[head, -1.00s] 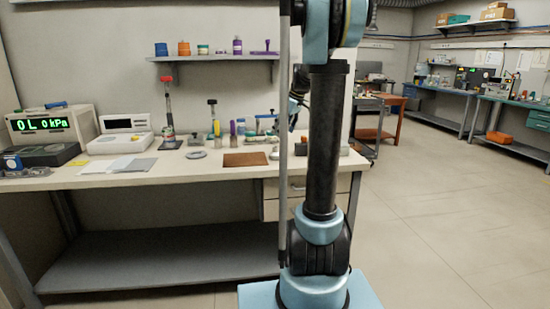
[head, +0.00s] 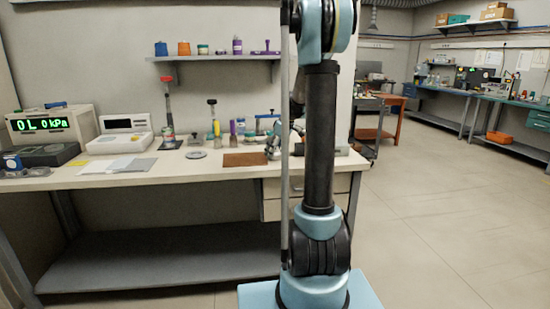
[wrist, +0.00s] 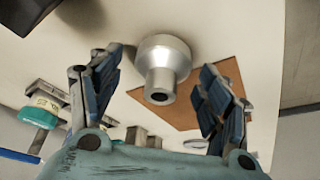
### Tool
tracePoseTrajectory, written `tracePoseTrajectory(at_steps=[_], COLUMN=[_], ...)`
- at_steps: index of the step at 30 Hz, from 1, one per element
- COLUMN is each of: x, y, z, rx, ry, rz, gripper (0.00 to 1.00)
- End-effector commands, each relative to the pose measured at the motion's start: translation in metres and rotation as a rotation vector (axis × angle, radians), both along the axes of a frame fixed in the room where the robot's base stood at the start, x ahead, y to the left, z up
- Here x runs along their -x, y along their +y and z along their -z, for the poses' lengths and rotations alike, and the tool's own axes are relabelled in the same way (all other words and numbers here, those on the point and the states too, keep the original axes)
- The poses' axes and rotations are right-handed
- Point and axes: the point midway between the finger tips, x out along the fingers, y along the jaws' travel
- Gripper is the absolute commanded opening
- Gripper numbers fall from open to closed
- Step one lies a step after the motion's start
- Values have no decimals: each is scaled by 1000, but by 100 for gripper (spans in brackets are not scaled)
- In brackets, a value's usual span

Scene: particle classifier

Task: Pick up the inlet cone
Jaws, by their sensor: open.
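The inlet cone appears to be the silver metal piece (wrist: 163,66) with a wide round body and a narrow hollow neck in the wrist view. It is on the pale benchtop beside a brown mat (wrist: 218,82). My gripper (wrist: 160,75) is open, with one finger on each side of the cone and visible gaps between. In the head view my gripper (head: 272,148) is low over the bench at the right end of the brown mat (head: 244,159). There the cone cannot be clearly told from the gripper.
Several tools and bottles stand along the back of the bench (head: 110,179). The bench front is mostly clear.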

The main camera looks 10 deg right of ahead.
Motion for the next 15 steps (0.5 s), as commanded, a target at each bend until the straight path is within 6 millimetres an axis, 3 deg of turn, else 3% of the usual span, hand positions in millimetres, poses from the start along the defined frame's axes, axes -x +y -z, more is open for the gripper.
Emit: tracePoseTrajectory(at_steps=[8, 15], x=[-1, -1], y=[1, 1], z=[3, 3], rx=[0, 0], ry=[0, 0], rz=[0, 0], gripper=[70, 20])
